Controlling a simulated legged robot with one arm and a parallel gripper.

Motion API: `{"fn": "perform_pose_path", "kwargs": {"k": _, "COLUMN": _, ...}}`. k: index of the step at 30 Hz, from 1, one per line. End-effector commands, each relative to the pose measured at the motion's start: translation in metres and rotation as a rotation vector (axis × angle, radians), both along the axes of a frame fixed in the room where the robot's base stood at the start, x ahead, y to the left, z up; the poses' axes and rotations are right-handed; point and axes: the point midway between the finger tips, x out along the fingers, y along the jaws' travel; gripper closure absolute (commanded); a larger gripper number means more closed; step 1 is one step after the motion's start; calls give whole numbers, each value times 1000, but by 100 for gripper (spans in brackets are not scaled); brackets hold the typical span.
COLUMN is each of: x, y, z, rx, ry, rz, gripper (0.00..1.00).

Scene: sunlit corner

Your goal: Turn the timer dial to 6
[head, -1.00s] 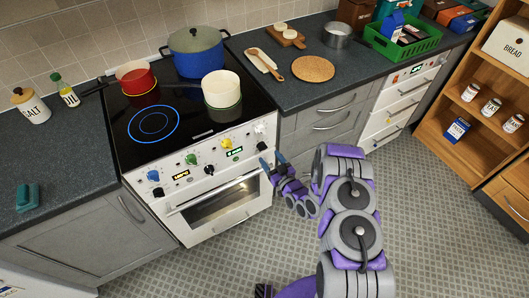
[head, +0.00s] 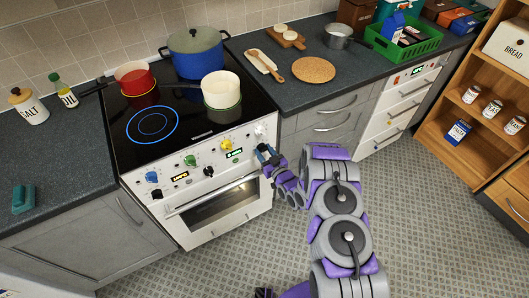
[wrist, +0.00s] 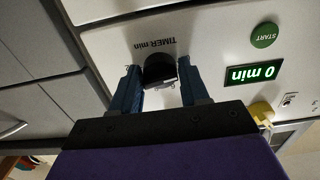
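The timer dial (wrist: 160,72) is a dark knob on the white oven panel, under the upside-down label "TIMER min" in the wrist view. The green timer display (wrist: 254,73) beside it reads "0 min"; it also shows in the head view (head: 234,153). My gripper (wrist: 160,82) has one blue finger on each side of the dial, very close to its sides. I cannot tell whether both fingers press on it. In the head view my gripper (head: 266,152) is at the right end of the oven's panel and hides the dial.
A green START button (wrist: 264,35) is near the display. Other knobs, including a yellow one (head: 226,144), line the panel. A red pot (head: 136,80), blue pot (head: 197,57) and cream pot (head: 221,90) stand on the hob (head: 190,122). Floor (head: 410,210) is clear at right.

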Motion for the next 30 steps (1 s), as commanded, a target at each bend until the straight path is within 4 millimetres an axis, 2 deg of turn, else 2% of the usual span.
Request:
{"fn": "perform_pose_path", "kwargs": {"k": 1, "x": 0, "y": 0, "z": 0, "rx": 0, "ry": 0, "rz": 0, "gripper": 60}}
{"fn": "perform_pose_path", "kwargs": {"k": 10, "x": 0, "y": 0, "z": 0, "rx": 0, "ry": 0, "rz": 0, "gripper": 89}}
{"fn": "perform_pose_path", "kwargs": {"k": 20, "x": 0, "y": 0, "z": 1, "rx": 41, "ry": 28, "rz": 0, "gripper": 89}}
{"fn": "perform_pose_path", "kwargs": {"k": 30, "x": 0, "y": 0, "z": 2, "rx": 239, "ry": 160, "rz": -1, "gripper": 89}}
